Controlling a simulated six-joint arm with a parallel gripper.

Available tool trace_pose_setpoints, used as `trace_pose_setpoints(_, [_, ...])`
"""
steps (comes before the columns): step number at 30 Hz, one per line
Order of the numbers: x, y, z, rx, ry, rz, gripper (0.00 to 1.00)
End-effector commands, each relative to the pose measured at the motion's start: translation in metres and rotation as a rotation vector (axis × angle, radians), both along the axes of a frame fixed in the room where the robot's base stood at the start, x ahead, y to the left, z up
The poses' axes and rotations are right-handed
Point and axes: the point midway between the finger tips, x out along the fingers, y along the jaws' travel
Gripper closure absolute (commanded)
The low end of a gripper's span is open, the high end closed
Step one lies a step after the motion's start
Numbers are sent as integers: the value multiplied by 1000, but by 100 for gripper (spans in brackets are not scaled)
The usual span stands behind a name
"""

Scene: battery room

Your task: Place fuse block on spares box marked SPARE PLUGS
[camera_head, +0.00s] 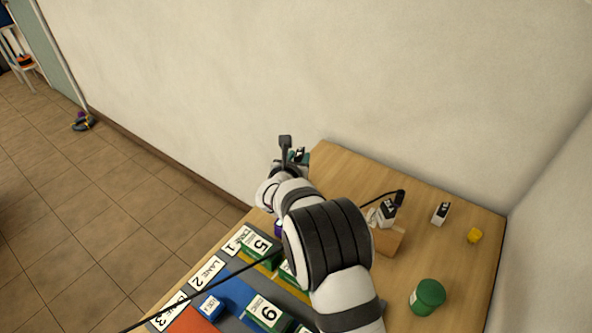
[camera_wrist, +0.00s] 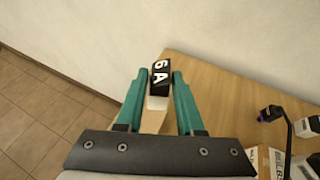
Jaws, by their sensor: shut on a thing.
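My gripper (camera_wrist: 158,82) has teal fingers closed on a small black-and-white fuse block (camera_wrist: 159,75) marked "6 A". In the head view, my gripper (camera_head: 296,157) holds it up near the wall, over the far left corner of the table. A tan box (camera_head: 388,240) stands on the table to the right of my arm, partly hidden by it. It may be the spares box, but I cannot read SPARE PLUGS on it. White labels with unreadable print show at the lower right of the wrist view (camera_wrist: 302,168).
A black-and-white block with a cable (camera_head: 388,210) is at the tan box. Numbered green-and-white boxes (camera_head: 264,311) sit on coloured lanes in front. The wall is close behind.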

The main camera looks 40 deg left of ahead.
Motion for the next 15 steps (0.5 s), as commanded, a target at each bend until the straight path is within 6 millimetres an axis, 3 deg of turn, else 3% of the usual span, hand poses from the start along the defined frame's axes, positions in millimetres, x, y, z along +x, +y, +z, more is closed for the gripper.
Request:
trace_pose_setpoints(4, [-2,8,-13,-1,1,-2,100])
trace_pose_setpoints(9, [-2,7,-44,-1,1,-2,100])
trace_pose_setpoints(15, [-2,7,-45,1,-1,-1,100])
